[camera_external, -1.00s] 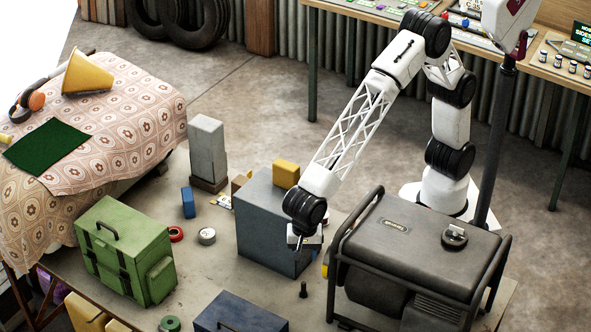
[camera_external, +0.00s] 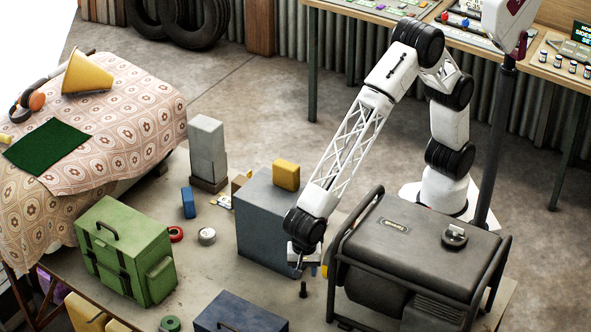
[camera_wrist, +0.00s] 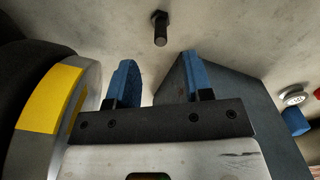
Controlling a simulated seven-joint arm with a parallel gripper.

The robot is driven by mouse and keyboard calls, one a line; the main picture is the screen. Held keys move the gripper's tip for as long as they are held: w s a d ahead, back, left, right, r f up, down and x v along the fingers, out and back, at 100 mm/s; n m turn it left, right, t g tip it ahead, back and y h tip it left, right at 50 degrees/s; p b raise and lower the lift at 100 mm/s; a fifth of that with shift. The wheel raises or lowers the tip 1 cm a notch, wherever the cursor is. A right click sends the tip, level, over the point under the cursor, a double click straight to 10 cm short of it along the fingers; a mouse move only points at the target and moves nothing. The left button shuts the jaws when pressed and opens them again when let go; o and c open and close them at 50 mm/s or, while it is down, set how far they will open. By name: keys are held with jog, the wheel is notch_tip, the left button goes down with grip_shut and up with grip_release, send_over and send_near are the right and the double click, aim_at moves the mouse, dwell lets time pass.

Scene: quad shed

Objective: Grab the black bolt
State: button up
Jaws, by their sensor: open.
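The black bolt (camera_external: 303,289) stands upright on the table between the grey-blue box and the generator. It also shows in the wrist view (camera_wrist: 160,28), at top centre, ahead of the fingers. My gripper (camera_external: 299,270) is just above the bolt in the external view, apart from it. In the wrist view, the two blue fingertips of my gripper (camera_wrist: 157,82) are spread apart with nothing between them. The bolt lies roughly in line with the gap between them.
A grey-blue box (camera_external: 262,220) with a yellow block (camera_external: 286,176) on top stands close behind my gripper. A black generator (camera_external: 415,245) with a tube frame is close on the right. A dark blue box (camera_external: 240,314) sits at the front. The table left of the grey-blue box is partly clear.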

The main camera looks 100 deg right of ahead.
aim_at(304, 283)
jog(key=shift+f, duration=1.35)
jog(key=shift+f, duration=2.65)
grip_shut()
